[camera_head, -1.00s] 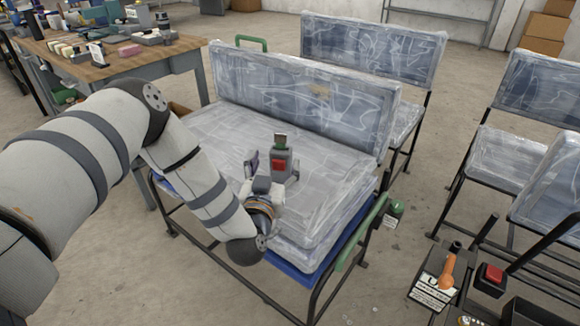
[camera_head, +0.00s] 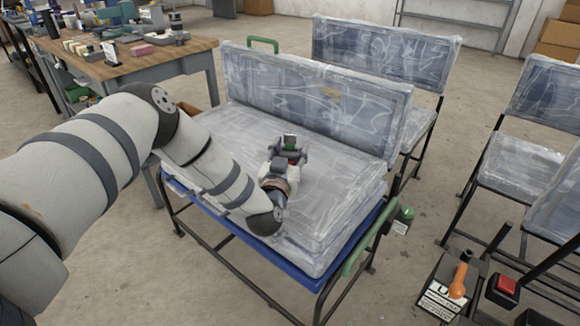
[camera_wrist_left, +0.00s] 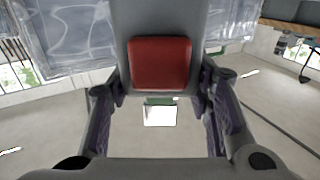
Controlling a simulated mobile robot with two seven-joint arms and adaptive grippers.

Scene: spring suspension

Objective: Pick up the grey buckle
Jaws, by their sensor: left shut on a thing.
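The grey buckle (camera_wrist_left: 160,20) with its red button (camera_wrist_left: 160,62) fills the upper middle of the left wrist view, between my two fingers. In the head view only the top of the buckle (camera_head: 291,143) shows, over the plastic-wrapped seat cushion (camera_head: 235,130). My left gripper (camera_head: 290,156) hides the rest of it. My left gripper is shut on the buckle, with a finger on each side. I cannot tell whether the buckle's base touches the cushion. My right gripper is not in view.
The wrapped backrest (camera_head: 315,100) stands behind the buckle. A green bar (camera_head: 362,240) runs along the stand's right side. Wrapped seats (camera_head: 520,160) stand at right. A cluttered workbench (camera_head: 125,60) stands at back left. The cushion around the gripper is clear.

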